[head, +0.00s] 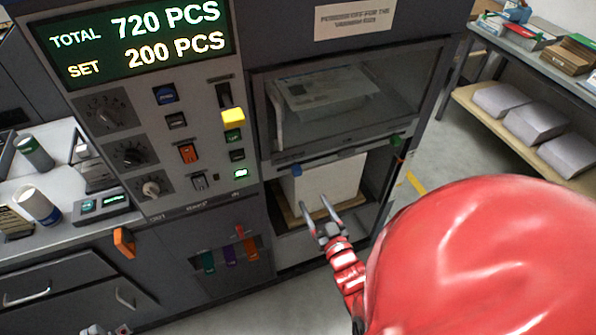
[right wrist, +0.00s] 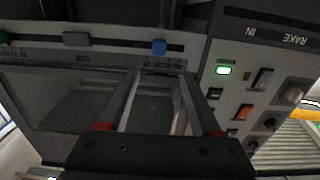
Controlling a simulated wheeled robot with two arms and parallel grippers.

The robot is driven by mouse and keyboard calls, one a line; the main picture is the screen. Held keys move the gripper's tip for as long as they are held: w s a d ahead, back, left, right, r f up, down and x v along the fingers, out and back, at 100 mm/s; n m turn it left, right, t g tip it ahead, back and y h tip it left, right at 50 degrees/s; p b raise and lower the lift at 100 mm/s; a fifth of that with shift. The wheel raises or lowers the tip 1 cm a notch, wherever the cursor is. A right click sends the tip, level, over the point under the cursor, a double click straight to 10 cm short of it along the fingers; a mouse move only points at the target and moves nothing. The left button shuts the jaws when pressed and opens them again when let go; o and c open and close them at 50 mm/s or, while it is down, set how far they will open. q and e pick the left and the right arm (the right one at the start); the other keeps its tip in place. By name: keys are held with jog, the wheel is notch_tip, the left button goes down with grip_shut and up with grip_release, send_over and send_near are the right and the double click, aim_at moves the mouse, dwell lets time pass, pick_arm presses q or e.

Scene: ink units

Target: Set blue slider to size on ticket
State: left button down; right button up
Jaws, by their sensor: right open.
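The blue slider (head: 296,169) sits near the left end of a rail on the machine front, above a bay holding a white paper stack (head: 330,183). My right gripper (head: 314,203) is open and empty, in front of the stack and below the blue slider in the head view. In the right wrist view, the blue slider (right wrist: 158,47) stands on the scale rail just beyond the two fingertips (right wrist: 160,76), roughly centred between them. The fingers appear apart from it. The scale marks are too small to read. I cannot make out a ticket with a size.
A green slider (head: 397,140) is at the rail's right end; a grey slider (right wrist: 76,38) shows between in the wrist view. A windowed compartment (head: 325,90) is above the rail. The button panel (head: 160,130) is left. A shelf with paper stacks (head: 535,122) is right.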

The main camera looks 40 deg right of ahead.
aim_at(298, 173)
jog(key=b+x, duration=0.4)
jog(key=x, duration=0.7)
jog(key=shift+w+d, duration=0.2)
jog(key=shift+w, duration=0.45)
jog(key=shift+c, duration=0.3)
jog(key=shift+r, duration=0.1)
grip_shut()
